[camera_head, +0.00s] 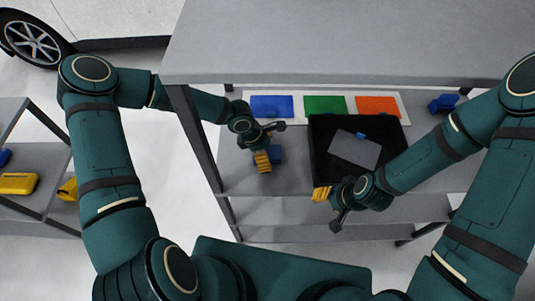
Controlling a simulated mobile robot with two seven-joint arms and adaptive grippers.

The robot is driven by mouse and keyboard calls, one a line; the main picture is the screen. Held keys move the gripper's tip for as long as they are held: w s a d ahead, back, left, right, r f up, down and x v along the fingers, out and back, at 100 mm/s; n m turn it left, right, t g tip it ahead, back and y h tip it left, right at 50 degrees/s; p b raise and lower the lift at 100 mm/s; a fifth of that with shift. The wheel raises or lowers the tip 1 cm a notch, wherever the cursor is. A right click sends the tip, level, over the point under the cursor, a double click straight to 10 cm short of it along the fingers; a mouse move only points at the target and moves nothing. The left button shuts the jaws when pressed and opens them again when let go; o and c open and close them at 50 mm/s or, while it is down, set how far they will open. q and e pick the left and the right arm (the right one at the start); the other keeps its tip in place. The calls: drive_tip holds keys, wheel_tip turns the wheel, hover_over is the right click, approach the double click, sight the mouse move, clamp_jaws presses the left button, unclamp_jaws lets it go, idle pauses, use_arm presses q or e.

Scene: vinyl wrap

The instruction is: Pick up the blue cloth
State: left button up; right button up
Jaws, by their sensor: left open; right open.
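A flat blue rectangle (271,106) lies at the left end of a white strip on the shelf, beside a green one and an orange one. A small blue item (277,154) shows right behind my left gripper, partly hidden by it. Another blue, crumpled-looking item (443,103) lies at the shelf's right. I cannot tell for sure which one is the blue cloth. My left gripper (262,161), with yellow fingertips, is open above the shelf's left part, close to the small blue item; contact is unclear. My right gripper (322,194) is open at the front of the black tray.
The black tray (318,150) holds a grey sheet (355,150) with a small blue piece at its edge. The grey upper shelf board (340,40) overhangs the middle shelf (235,165). A side rack (30,215) with yellow items stands at left, a car wheel (33,42) behind.

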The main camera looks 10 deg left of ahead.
use_arm(q)
drive_tip(key=shift+f+b, duration=0.1)
drive_tip(key=shift+b, duration=0.25)
idle(0.5)
drive_tip(key=c, duration=1)
